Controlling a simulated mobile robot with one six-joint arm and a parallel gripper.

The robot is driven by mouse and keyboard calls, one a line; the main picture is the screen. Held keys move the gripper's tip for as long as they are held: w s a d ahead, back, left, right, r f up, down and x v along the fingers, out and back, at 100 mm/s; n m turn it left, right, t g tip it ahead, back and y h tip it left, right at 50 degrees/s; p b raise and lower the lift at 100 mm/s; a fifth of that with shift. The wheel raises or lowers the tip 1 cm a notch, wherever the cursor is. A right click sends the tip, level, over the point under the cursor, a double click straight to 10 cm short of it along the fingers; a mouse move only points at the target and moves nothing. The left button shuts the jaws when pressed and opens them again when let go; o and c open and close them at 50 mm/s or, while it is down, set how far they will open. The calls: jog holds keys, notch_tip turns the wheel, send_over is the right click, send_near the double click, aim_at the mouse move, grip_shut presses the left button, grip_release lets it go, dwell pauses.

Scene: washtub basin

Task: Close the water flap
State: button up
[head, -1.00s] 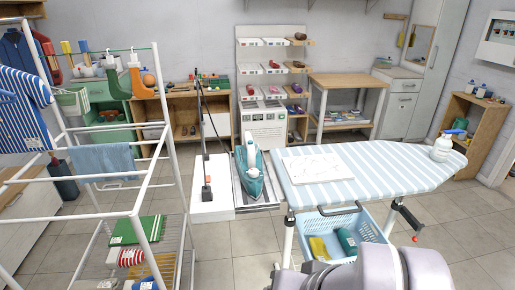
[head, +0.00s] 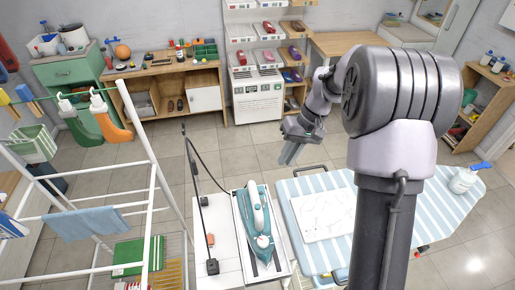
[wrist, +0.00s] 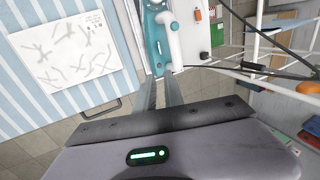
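A teal and white steam iron (head: 256,222) lies on a metal rest at the left end of the ironing board, its tip toward the bottom of the head view. It also shows at the top of the wrist view (wrist: 158,42). Its water flap is too small to make out, so I cannot tell how far open it is. My gripper (head: 287,158) is in the air beyond the iron, above and to the right of it in the head view. In the wrist view its two thin fingers (wrist: 160,78) point toward the iron with an empty gap between them, not touching it.
A dark cord rises from a stand left of the iron. A white drying rack (head: 150,150) stands at left. The floor beyond the iron is clear.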

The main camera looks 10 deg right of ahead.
aim_at(263, 203)
jog(key=b+x, duration=0.1)
jog(key=x, duration=0.4)
jog(key=s+b+x, duration=0.1)
jog(key=x, duration=0.5)
jog(key=b+x, duration=0.1)
jog(key=x, duration=0.5)
jog(key=shift+s+a+b, duration=0.2)
jog(key=shift+s+b, duration=0.15)
grip_shut()
